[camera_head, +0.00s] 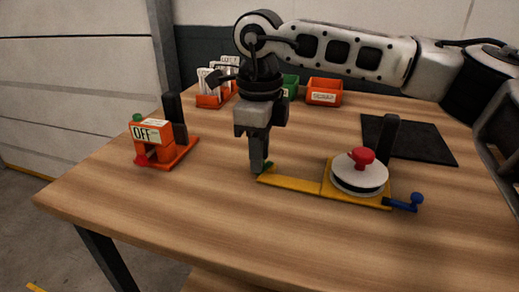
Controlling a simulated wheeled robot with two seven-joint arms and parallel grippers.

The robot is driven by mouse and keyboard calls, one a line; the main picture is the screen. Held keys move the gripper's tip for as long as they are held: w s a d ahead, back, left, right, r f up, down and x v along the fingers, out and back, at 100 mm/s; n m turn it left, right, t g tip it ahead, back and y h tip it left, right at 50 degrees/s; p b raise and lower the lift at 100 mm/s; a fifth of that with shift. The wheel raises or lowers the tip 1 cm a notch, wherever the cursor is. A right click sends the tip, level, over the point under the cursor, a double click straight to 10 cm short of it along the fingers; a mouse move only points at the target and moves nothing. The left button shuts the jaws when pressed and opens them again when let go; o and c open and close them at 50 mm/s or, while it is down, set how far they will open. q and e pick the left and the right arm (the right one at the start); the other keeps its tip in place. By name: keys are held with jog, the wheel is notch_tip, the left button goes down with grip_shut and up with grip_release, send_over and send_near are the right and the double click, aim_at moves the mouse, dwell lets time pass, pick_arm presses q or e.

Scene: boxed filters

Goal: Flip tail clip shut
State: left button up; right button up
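A yellow fixture (306,185) lies on the table, with a long narrow tail reaching left. A round white disc (359,175) with a red knob (361,157) sits on its wide right part. A blue lever (404,204) sticks out at its right end. A small green piece (267,166), perhaps the tail clip, shows at the tail's left tip, partly hidden by my gripper. My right gripper (259,167) points down at that tip with its fingers together. I cannot tell whether it touches the green piece. My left gripper is not in view.
An orange stand with an OFF sign (152,133) is at the left. An orange rack of white cards (211,97), a green bin (291,85) and an orange bin (324,92) stand at the back. A dark mat (425,143) lies right. The front table is clear.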

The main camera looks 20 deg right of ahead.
grip_shut()
jog(key=shift+s+d+n, duration=0.2)
jog(key=shift+n, duration=0.8)
jog(key=shift+s+d+n, duration=0.2)
jog(key=shift+n, duration=0.8)
jog(key=shift+o, duration=2.1)
grip_release()
notch_tip(320, 180, up, 16)
jog(key=p, duration=0.2)
